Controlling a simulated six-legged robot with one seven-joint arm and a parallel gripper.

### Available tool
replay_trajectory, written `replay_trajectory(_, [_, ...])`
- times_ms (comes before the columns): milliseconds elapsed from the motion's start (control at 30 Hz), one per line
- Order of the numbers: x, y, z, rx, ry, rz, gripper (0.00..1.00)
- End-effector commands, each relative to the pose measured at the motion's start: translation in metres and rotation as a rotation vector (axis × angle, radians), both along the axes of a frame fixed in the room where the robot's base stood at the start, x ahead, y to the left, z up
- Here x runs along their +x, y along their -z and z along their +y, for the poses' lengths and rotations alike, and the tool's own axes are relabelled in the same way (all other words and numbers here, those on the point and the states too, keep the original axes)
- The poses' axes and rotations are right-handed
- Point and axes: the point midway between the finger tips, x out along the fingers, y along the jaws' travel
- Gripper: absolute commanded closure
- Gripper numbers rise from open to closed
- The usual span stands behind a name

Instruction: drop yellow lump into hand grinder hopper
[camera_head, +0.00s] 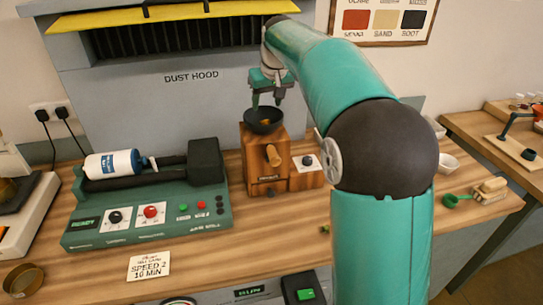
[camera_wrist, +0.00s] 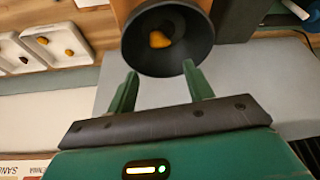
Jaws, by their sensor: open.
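The hand grinder (camera_head: 266,158) is a wooden box with a knob on its front and a dark round hopper on top. The hopper (camera_head: 262,128) also shows in the wrist view (camera_wrist: 185,62) as a black funnel. The yellow lump (camera_wrist: 159,40) lies inside the hopper. My gripper (camera_wrist: 157,75) is open and empty, its two green fingers apart at the hopper's near rim in the wrist view. In the head view my gripper (camera_head: 266,106) hangs just above the hopper. Whether the fingers touch the rim cannot be told.
A green jar mill (camera_head: 145,205) with a white jar stands left of the grinder. The dust hood (camera_head: 190,105) rises behind. White trays with yellow-brown lumps (camera_wrist: 70,42) show in the wrist view. A green scoop (camera_head: 452,201) lies at the right.

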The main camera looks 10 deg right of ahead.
Motion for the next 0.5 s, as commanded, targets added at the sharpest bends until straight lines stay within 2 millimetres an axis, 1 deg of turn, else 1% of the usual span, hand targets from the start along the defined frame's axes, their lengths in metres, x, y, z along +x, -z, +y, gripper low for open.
replay_trajectory(400, [-0.032, -0.082, -0.006, 0.0, 0.0, -0.005, 0.48])
replay_trajectory(500, [-0.04, -0.098, -0.007, 0.0, 0.0, -0.004, 0.48])
